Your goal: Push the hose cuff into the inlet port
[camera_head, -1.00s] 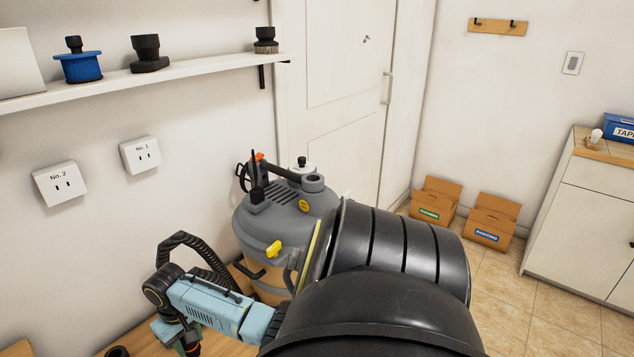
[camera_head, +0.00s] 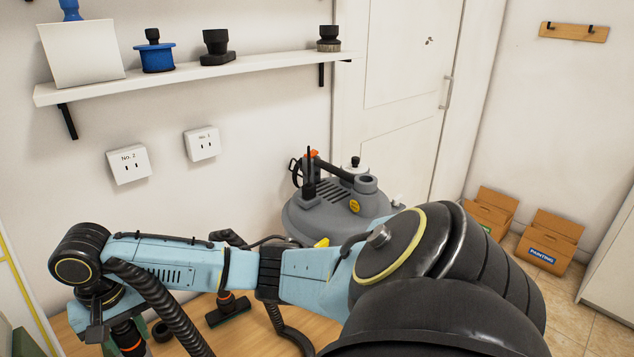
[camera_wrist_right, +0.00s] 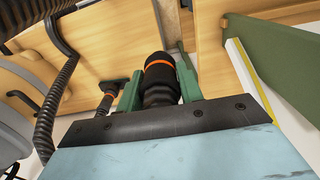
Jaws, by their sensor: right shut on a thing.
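My right gripper (camera_wrist_right: 158,82) has green fingers shut on a black hose cuff (camera_wrist_right: 158,74) with an orange ring. In the head view, the cuff (camera_head: 128,338) hangs below my right wrist at the lower left, over the wooden bench. The grey vacuum (camera_head: 330,212) stands beyond my right arm, to the right of the cuff and apart from it. My arm hides its lower body, and I cannot make out the inlet port. My left gripper is not in view.
A black ribbed hose (camera_head: 165,305) loops beside my right forearm. A floor nozzle (camera_head: 228,309) with an orange ring stands on the wooden bench (camera_head: 190,335). A wall shelf (camera_head: 200,78) holds attachments above two sockets. Cardboard boxes (camera_head: 549,242) stand on the floor at right.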

